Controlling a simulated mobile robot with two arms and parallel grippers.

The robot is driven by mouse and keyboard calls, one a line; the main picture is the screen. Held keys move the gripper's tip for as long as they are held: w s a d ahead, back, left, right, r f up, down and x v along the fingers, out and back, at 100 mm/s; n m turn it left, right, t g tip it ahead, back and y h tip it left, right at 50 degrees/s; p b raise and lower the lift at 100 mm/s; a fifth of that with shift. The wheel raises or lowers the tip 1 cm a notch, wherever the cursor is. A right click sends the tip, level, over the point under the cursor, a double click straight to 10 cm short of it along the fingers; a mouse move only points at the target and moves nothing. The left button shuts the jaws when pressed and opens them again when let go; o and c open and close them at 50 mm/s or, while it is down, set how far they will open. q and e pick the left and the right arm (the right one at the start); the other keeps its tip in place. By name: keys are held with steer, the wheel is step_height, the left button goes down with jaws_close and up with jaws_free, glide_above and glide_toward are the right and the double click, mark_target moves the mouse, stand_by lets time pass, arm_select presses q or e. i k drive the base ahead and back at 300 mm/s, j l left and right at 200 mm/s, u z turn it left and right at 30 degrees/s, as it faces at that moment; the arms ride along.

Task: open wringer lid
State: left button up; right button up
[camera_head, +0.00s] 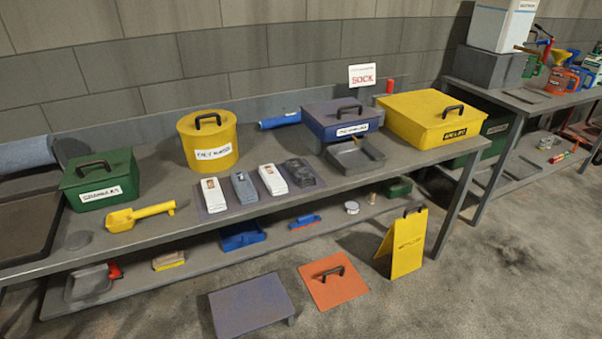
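Several lidded containers with black handles stand on the long grey bench (150,240); all their lids look shut. A green box (98,180) is at the left, a round yellow bin (207,140) is right of it. A box with a dark grey-purple lid and blue sides (342,122) is right of the middle, and a wide yellow box (432,119) is at the right end. Their labels are too small to read surely, so I cannot tell which is the wringer. Neither of my grippers is in view.
An orange panel with a handle (332,280), a grey-purple step (248,305) and a yellow floor sign (404,244) stand on the floor before the bench. A grey dustpan (354,156) sits before the dark-lidded box. Floor at the lower right is clear.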

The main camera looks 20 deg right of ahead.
mark_target(339, 112)
steer(key=i+l+u, duration=0.15)
steer(key=l, duration=0.4)
steer(key=i+l+u, duration=0.2)
steer(key=l, duration=0.35)
steer(key=l+u, duration=0.15)
steer(key=l, duration=0.4)
steer(key=k, duration=0.05)
